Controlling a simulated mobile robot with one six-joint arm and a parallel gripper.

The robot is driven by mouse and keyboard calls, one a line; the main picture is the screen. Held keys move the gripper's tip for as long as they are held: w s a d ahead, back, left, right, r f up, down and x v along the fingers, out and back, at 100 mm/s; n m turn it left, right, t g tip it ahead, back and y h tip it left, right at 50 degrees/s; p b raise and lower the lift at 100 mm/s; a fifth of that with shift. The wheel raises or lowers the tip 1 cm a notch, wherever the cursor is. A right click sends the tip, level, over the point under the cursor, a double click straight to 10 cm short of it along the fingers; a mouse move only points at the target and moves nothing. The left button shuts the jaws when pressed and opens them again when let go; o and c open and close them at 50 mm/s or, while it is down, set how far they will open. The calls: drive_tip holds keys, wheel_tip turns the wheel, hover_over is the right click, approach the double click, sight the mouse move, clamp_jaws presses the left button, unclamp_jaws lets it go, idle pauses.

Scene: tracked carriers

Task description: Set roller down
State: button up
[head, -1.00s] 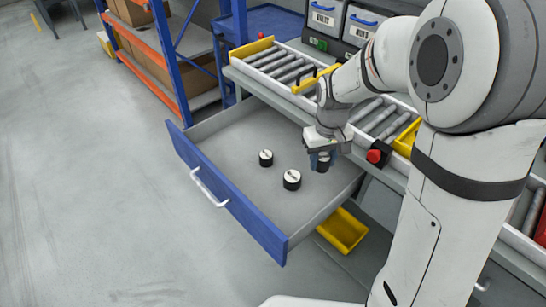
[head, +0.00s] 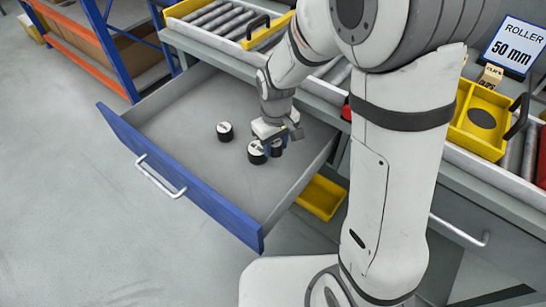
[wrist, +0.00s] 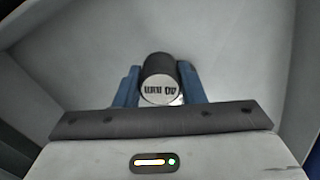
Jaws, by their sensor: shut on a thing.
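My gripper (head: 279,143) is inside the open drawer (head: 190,192), pointing down. Its blue fingers are shut on a short dark roller (wrist: 160,70), seen between them in the wrist view. The roller's pale end face carries dark lettering that appears upside down, seemingly "40 mm". In the head view the held roller (head: 277,149) is partly hidden by the gripper; I cannot tell whether it touches the drawer floor. Two black rollers with white tops stand upright on the drawer floor: a near one (head: 257,153) just left of the gripper and another (head: 225,132) farther left.
A conveyor with grey rollers and yellow carriers (head: 476,120) runs behind the drawer. A sign reading "ROLLER 50 mm" (head: 514,47) stands at upper right. A yellow bin (head: 320,197) lies below the drawer. The drawer's left and front floor is clear.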

sight(275, 164)
drive_tip(key=shift+f+b, duration=0.45)
drive_tip(key=shift+f, duration=2.15)
drive_tip(key=shift+f, duration=0.1)
drive_tip(key=shift+f, duration=0.15)
drive_tip(key=o, duration=1.1)
drive_tip(key=shift+c, duration=0.2)
wheel_tip(275, 164, up, 12)
drive_tip(key=shift+r+p, duration=0.25)
drive_tip(key=shift+p, duration=0.95)
